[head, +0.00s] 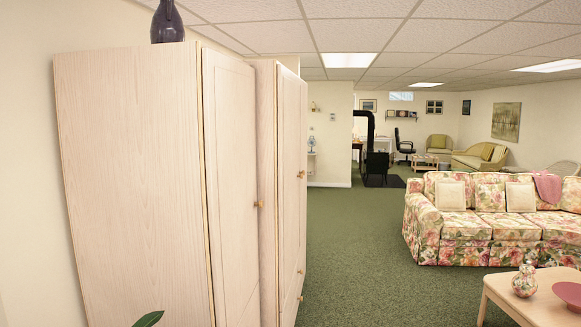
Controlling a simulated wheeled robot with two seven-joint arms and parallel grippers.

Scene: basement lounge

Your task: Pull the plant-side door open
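A pale wood cabinet (130,180) stands close at the left. Its near door (232,180), on the side of the plant, shows at a steep slant and looks shut against the frame. A small brass knob (260,204) sits at that door's far edge. A green plant leaf (149,319) shows at the bottom edge, in front of the cabinet; the rest of the plant is out of view. Neither of my grippers is in view.
A second pale cabinet section (290,180) with small knobs adjoins beyond. A dark vase (166,22) stands on top. A floral sofa (490,220) and a low table (525,295) stand at the right. Green carpet (355,255) between is clear.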

